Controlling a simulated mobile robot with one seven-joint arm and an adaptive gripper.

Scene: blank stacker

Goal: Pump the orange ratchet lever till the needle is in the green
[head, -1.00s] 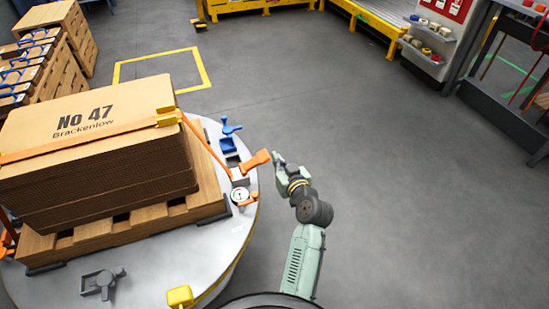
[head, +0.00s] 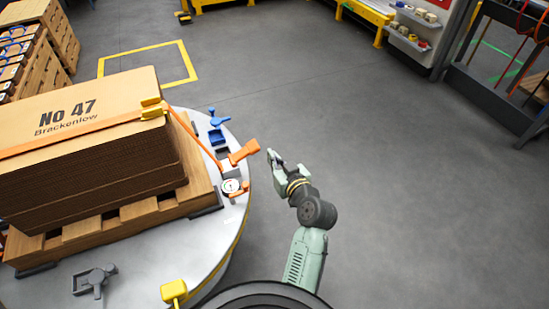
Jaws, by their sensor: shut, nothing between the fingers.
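The orange ratchet lever (head: 244,152) sticks up and to the right from its ratchet at the right edge of the round table. An orange strap (head: 75,135) runs from the ratchet over the cardboard stack (head: 90,140). The small round gauge (head: 230,186) with a white face sits just below the lever; its green part and needle are too small to read surely. My gripper (head: 271,156) is shut and empty, just right of the lever's end, with a small gap between them in the picture.
The stack rests on a wooden pallet (head: 115,223) on the grey round table (head: 145,275). A blue clamp (head: 217,130) stands above the lever, a grey one (head: 95,280) at lower left, and a yellow block (head: 174,292) at the front edge. Floor (head: 420,210) to the right is clear.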

